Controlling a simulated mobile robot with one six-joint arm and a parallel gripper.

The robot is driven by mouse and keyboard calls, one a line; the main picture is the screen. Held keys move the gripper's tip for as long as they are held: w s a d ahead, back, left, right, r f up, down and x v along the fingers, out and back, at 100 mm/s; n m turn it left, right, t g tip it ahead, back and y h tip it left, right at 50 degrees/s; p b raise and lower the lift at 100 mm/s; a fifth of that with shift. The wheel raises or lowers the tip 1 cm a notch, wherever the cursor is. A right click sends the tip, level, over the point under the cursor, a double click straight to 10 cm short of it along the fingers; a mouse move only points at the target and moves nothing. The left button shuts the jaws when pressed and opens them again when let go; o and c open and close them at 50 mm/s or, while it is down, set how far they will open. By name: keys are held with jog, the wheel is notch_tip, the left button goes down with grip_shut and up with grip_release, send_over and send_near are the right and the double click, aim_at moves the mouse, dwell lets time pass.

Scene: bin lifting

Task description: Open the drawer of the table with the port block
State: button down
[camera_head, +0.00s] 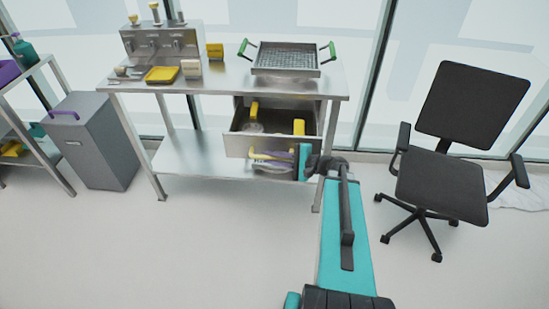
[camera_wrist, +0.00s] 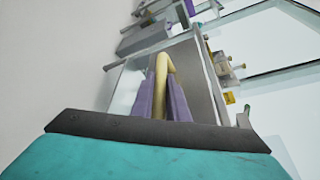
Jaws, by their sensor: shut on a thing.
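The steel table (camera_head: 215,82) carries a grey port block (camera_head: 160,44) at its back left. Its drawer (camera_head: 239,147) hangs under the right half and stands pulled out, with its inside showing. My gripper (camera_head: 275,160) is at the drawer front. In the wrist view, its purple fingers (camera_wrist: 162,95) are closed around the yellow bar handle (camera_wrist: 164,62) on the grey drawer front (camera_wrist: 195,75). In the head view, my gripper partly hides the handle.
A metal tray (camera_head: 286,72) with green handles sits on the tabletop above the drawer. A black office chair (camera_head: 440,185) stands at right. A grey bin (camera_head: 92,150) stands left of the table. The floor (camera_head: 180,250) in front is clear.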

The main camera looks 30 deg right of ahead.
jog(key=c, duration=1.7)
grip_release()
jog(key=shift+c, duration=0.2)
jog(key=shift+s, duration=0.15)
jog(key=b+v, duration=0.3)
jog(key=v, duration=1)
jog(key=shift+s+d, duration=0.15)
jog(key=shift+s, duration=0.1)
jog(key=shift+r, duration=0.1)
